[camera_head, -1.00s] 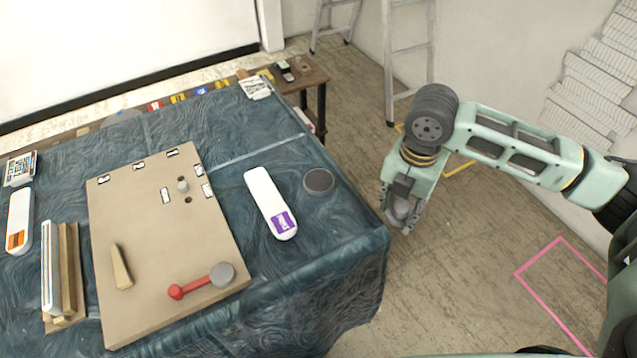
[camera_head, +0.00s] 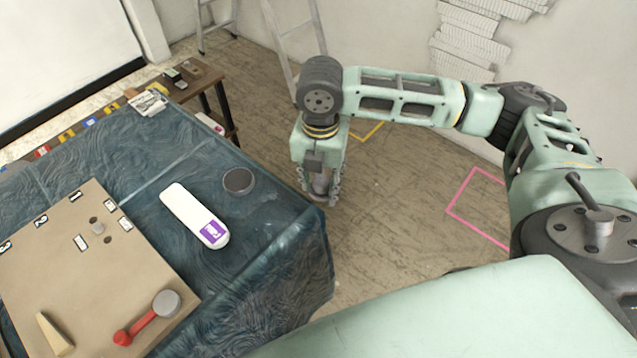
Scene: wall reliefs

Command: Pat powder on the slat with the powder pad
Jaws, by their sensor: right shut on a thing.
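My right gripper (camera_head: 320,192) hangs pointing down just off the table's right edge. Its fingers are shut on a small greyish thing, mostly hidden by them; it may be the powder pad, but I cannot tell for sure. A long white piece with rounded ends and a purple label (camera_head: 193,214) lies flat on the blue cloth, left of the gripper and apart from it. I cannot tell whether this is the slat. A dark round disc (camera_head: 238,181) lies between it and the gripper. My left gripper is out of view.
The cloth-covered table (camera_head: 268,262) fills the left. A tan board (camera_head: 75,270) on it bears numbered labels, pegs, a wooden wedge (camera_head: 54,334) and a red-handled tool (camera_head: 136,328). A ladder (camera_head: 275,45) and a small wooden side table (camera_head: 205,78) stand behind.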

